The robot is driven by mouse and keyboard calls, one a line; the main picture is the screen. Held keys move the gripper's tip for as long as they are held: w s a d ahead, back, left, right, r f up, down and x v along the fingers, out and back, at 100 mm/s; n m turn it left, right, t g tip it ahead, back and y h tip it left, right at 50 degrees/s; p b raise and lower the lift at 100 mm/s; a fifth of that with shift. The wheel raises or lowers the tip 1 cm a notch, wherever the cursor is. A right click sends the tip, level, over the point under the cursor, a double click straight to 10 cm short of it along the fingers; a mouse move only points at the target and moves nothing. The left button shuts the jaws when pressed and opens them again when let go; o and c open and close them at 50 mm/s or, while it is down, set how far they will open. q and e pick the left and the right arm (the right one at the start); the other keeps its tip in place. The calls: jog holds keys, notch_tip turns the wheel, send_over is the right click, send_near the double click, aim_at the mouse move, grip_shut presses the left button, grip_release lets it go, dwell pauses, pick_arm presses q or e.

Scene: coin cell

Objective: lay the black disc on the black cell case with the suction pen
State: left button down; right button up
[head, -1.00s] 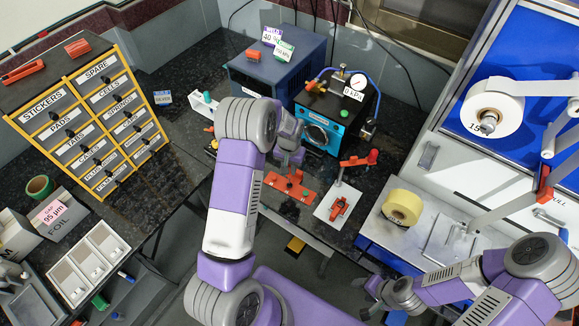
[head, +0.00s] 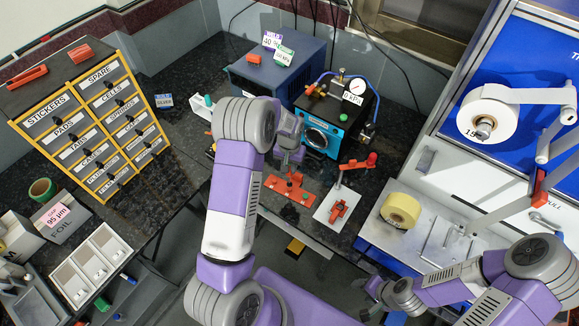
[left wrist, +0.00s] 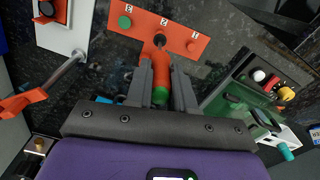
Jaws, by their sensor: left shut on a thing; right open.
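My left gripper (left wrist: 160,92) is shut on an orange pen-like tool (left wrist: 158,60) with a green end, which I take to be the suction pen. Its far end is over or against the orange plate (left wrist: 191,29) marked 3, 2 and 1; whether it touches I cannot tell. A dark disc (left wrist: 46,8) sits in a red holder on a white plate (left wrist: 75,38). I cannot tell for sure which are the black disc and the cell case. My right gripper (head: 374,290) is open and empty.
A post with a red lever (head: 357,163) stands by the white plate. A blue and black pump box (head: 334,118) with a gauge is behind.

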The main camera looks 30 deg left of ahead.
pick_arm(q)
jog(key=shift+r+p, duration=1)
jog(key=shift+r, duration=0.9)
